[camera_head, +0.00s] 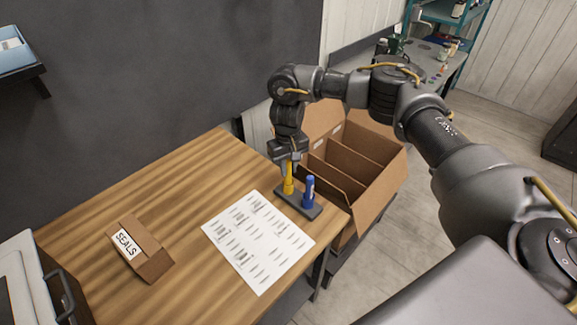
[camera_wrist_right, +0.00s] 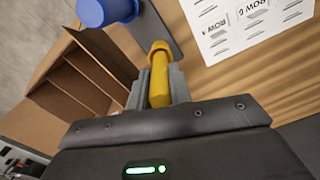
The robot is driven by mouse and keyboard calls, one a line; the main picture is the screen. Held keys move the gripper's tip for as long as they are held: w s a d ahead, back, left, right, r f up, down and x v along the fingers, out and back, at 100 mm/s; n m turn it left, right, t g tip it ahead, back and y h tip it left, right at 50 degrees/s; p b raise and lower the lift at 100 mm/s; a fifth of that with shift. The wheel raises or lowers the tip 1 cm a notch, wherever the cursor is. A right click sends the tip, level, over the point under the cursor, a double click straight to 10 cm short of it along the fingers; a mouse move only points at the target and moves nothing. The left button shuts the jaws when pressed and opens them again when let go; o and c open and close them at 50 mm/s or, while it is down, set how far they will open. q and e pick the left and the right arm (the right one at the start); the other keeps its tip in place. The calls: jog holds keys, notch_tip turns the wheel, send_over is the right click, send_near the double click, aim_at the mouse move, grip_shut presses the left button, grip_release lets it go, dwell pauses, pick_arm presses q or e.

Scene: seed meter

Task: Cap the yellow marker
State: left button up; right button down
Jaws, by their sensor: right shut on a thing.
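The yellow marker (camera_head: 289,186) stands upright at the left end of a dark grey stand (camera_head: 291,204) on the wooden table. It also shows in the right wrist view (camera_wrist_right: 160,72), as a yellow cylinder with a wider far end. My right gripper (camera_head: 290,168) points down from above and is shut on its upper part. In the wrist view the gripper (camera_wrist_right: 159,85) has one finger on each side of the yellow shaft. I cannot tell where cap and body meet, as the fingers cover part of it. My left gripper is not in view.
A blue marker (camera_head: 309,190) stands close by on the same stand. A printed sheet (camera_head: 257,243) lies in front. A box labelled SEALS (camera_head: 141,252) sits left. An open cardboard box with dividers (camera_head: 376,190) stands beyond the table's right edge.

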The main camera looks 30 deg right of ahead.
jog(key=shift+f, duration=0.7)
dwell(0.5)
jog(key=c, duration=1.2)
grip_release()
notch_tip(320, 180, up, 11)
jog(key=shift+f+b, duration=0.1)
jog(key=shift+b, duration=0.45)
